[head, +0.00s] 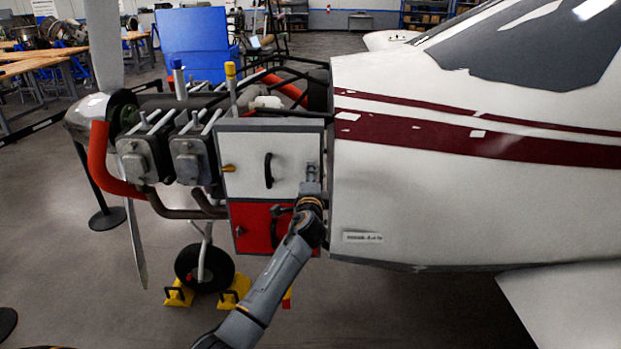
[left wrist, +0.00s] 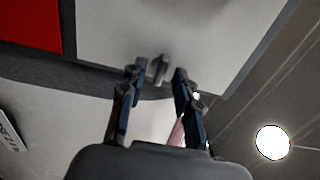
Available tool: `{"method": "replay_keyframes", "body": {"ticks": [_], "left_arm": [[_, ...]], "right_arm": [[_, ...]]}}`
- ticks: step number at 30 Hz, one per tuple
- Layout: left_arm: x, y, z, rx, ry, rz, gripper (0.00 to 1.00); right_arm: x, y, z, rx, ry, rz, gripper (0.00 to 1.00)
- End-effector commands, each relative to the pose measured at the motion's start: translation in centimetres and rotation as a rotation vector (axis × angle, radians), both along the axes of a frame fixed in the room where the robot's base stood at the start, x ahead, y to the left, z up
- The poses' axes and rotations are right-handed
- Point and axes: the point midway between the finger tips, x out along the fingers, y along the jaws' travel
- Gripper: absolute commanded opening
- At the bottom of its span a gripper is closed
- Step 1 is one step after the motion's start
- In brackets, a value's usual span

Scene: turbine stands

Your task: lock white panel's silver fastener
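The white panel (head: 247,151) is set upright in the aircraft's nose side, with a black handle (head: 268,170) in its middle. In the left wrist view the panel's pale face (left wrist: 190,35) fills the top. A small silver fastener (left wrist: 160,69) sticks out near the panel's edge, between my left gripper's (left wrist: 158,76) two fingertips. The fingers are apart, one on each side of it, with a visible gap. In the head view my left gripper (head: 311,182) is at the panel's right edge and largely hides the fastener. My right gripper is in neither view.
A brass-coloured fastener (head: 228,168) is at the white panel's left edge. A red panel (head: 250,222) sits just below. The exposed engine (head: 165,155) and propeller (head: 104,45) are left, the white fuselage (head: 440,205) right. The floor (head: 400,310) in front is clear.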

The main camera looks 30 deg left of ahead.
Motion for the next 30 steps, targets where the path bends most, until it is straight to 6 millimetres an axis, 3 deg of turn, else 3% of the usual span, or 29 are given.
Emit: {"method": "replay_keyframes", "body": {"ticks": [6,18,19,24,30], "left_arm": [[0.93,0.51,0.01,0.001,-0.001,-0.001,0.32],[0.96,0.54,0.01,0.000,0.000,-0.001,0.32],[0.96,0.54,0.01,0.000,0.000,-0.001,0.30],[0.94,0.54,0.01,0.000,0.000,-0.001,0.00],[0.93,0.59,0.41,0.045,0.029,-0.001,0.00]], "right_arm": [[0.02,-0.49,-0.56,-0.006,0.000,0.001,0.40],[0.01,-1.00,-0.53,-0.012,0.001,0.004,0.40],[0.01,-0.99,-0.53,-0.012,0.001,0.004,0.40],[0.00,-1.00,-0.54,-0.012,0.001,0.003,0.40],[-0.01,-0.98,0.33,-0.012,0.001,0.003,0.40]]}}
